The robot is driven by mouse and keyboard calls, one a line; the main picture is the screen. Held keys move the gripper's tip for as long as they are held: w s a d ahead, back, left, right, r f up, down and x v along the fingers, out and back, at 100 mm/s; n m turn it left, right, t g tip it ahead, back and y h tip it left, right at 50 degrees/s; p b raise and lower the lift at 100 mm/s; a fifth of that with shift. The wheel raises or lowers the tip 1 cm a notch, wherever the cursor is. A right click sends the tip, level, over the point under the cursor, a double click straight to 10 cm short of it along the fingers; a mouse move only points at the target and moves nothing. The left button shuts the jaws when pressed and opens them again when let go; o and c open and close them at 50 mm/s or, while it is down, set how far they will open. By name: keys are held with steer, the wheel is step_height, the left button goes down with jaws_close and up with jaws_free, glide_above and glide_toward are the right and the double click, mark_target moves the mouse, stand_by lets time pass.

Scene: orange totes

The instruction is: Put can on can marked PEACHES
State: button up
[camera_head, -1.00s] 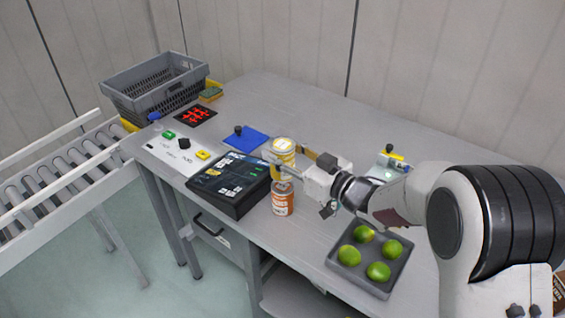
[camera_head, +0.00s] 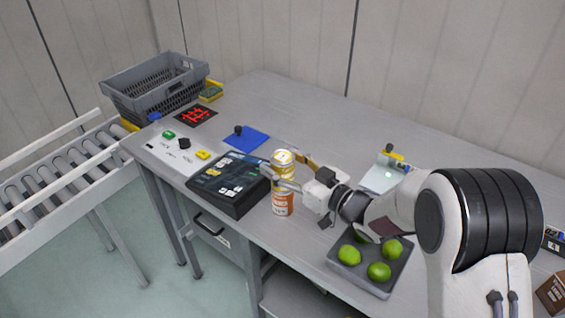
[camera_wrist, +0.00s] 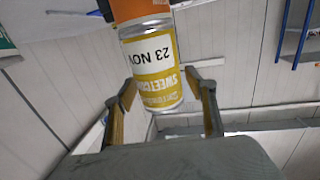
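The yellow can (camera_head: 284,162) stands upright on the orange can (camera_head: 283,203), roughly in line with it. In the wrist view the yellow can (camera_wrist: 157,68) appears upside down, with a white "23 NOV" label and lettering like "SWEETCORN". The orange can (camera_wrist: 138,8) meets its base there; its lettering is too small to read. My gripper (camera_head: 284,172) is open, with a finger on either side of the yellow can. In the wrist view the gripper (camera_wrist: 162,85) shows a gap at the right finger; contact at the left finger is unclear.
A black device (camera_head: 228,183) stands close left of the cans. A grey tray of green fruit (camera_head: 343,272) lies at the front right. A blue mat (camera_head: 247,139), a grey crate (camera_head: 150,93) and a white stand (camera_head: 388,173) are farther back.

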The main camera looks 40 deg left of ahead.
steer(key=shift+r, duration=0.1)
stand_by(0.3)
steer(key=shift+d, duration=0.1)
steer(key=s+d, duration=0.1)
steer(key=d, duration=1)
steer(key=shift+s+d+r, duration=0.35)
stand_by(0.5)
